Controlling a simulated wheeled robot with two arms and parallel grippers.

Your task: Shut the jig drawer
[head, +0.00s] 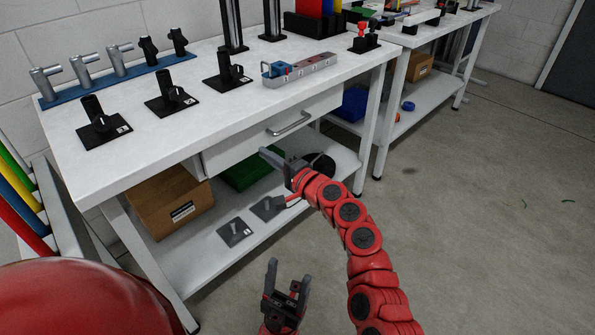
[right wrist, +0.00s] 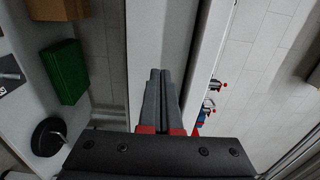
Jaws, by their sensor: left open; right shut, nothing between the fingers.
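The jig drawer (head: 240,144) hangs under the white workbench top, with a grey bar handle (head: 288,124) on its front. Its front lies close to the tabletop edge; I cannot tell whether a small gap is left. My right gripper (head: 266,153) is shut and empty, its tips by the lower part of the drawer front, below and left of the handle. Whether they touch is unclear. In the right wrist view the shut fingers (right wrist: 160,76) point along a pale panel beside the bench edge. My left gripper (head: 286,272) is open and empty, low in front of the bench.
The lower shelf holds a cardboard box (head: 170,200) and a green bin (head: 245,172). Open floor (head: 480,220) lies right.

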